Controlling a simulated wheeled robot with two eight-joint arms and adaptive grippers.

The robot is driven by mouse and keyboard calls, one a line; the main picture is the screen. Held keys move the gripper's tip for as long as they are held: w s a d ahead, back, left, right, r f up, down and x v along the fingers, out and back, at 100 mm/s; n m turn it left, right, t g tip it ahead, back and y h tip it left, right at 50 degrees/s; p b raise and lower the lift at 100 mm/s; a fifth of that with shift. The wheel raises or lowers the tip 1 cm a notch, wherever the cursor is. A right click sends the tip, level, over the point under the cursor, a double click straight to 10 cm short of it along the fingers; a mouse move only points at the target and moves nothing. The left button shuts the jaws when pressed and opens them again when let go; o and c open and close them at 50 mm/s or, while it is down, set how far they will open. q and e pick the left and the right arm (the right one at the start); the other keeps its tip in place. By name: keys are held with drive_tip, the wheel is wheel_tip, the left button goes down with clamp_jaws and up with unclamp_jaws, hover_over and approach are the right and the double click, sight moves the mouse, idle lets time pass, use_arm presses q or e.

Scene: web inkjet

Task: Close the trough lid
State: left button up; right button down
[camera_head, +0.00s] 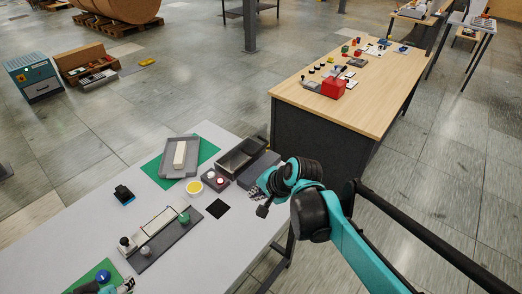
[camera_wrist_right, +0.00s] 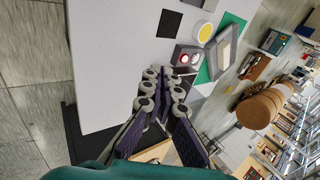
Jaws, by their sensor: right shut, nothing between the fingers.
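The trough (camera_head: 236,162) is an open dark metallic box at the right edge of the white table. A dark grey flat panel (camera_head: 260,168), apparently its lid, lies tilted outward along its right side. My right gripper (camera_head: 263,207) is just in front of the panel, near the table edge; contact cannot be told. In the wrist view its fingers (camera_wrist_right: 170,76) are together and empty, and they hide most of the trough area. My left gripper (camera_head: 127,286) seems to show only as a small part at the bottom left; its opening cannot be made out.
Beside the trough are a button box (camera_head: 214,180), a yellow disc (camera_head: 195,188), a black square (camera_head: 217,208) and a grey tray (camera_head: 166,170) with a cream block. A dark rail fixture (camera_head: 166,236) lies at the front. A wooden table (camera_head: 375,88) stands behind.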

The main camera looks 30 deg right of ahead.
drive_tip(key=w+d+f+m+t+y+p, duration=0.15)
drive_tip(key=w+d+m, duration=0.25)
drive_tip(key=d+m, duration=0.6)
drive_tip(key=w+d+f+m+t+y, duration=0.1)
drive_tip(key=w+d+m+t, duration=0.25)
drive_tip(key=d+m, duration=0.6)
drive_tip(key=n+b, duration=0.1)
drive_tip(key=b, duration=0.2)
approach(263, 148)
drive_tip(key=shift+s+f+x, duration=0.25)
drive_tip(key=shift+f+x, duration=0.3)
drive_tip(key=shift+x, duration=2.85)
drive_tip(key=shift+d+g, duration=0.1)
drive_tip(key=shift+g, duration=0.3)
drive_tip(key=shift+w+r+g+p, duration=0.25)
drive_tip(key=shift+r+g+p, duration=0.05)
drive_tip(key=shift+r+p, duration=0.1)
drive_tip(key=shift+w+a+r+g+h+p, duration=0.25)
drive_tip(key=shift+g+p, duration=0.05)
drive_tip(key=shift+p, duration=0.15)
